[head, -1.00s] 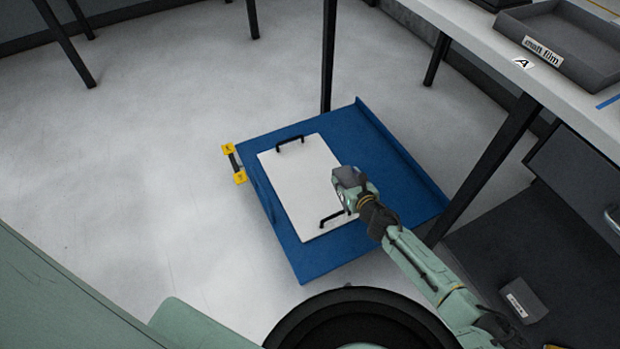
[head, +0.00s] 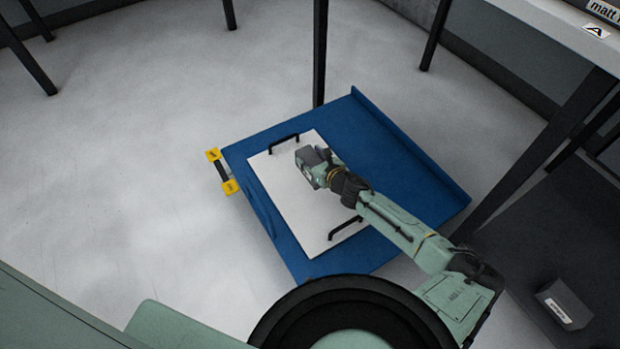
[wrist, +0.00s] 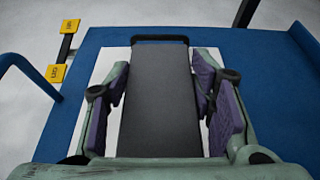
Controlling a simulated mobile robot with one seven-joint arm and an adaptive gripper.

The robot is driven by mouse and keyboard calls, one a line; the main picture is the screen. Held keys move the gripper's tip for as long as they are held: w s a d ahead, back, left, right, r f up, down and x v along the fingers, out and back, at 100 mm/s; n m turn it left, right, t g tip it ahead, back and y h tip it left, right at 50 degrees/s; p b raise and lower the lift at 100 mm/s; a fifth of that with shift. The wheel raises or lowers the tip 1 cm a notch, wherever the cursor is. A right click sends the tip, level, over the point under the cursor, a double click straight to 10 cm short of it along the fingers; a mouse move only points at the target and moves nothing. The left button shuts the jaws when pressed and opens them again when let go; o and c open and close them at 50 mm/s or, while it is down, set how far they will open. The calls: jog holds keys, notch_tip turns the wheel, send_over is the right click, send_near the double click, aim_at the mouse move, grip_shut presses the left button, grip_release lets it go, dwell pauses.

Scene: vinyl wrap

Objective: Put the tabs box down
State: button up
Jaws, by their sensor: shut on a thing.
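My gripper (wrist: 162,98) is shut on a dark grey box (wrist: 160,110), likely the tabs box. The purple finger pads lie along its two long sides in the wrist view. In the head view the box (head: 306,160) is over the white board (head: 300,215), between its two black handles. The board lies on a blue platform (head: 400,160). I cannot tell whether the box touches the board or hangs just above it. No label shows on the box clearly enough to read.
Another grey box (head: 565,304) with a white label sits on a dark lower surface at right. A bar with two yellow ends (head: 221,171) is at the platform's left edge. A black table leg (head: 319,60) stands behind the platform. Pale floor is clear at left.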

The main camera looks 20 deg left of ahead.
notch_tip(320, 180, down, 7)
jog(key=shift+b, duration=0.6)
jog(key=shift+f, duration=0.15)
jog(key=o, duration=1.3)
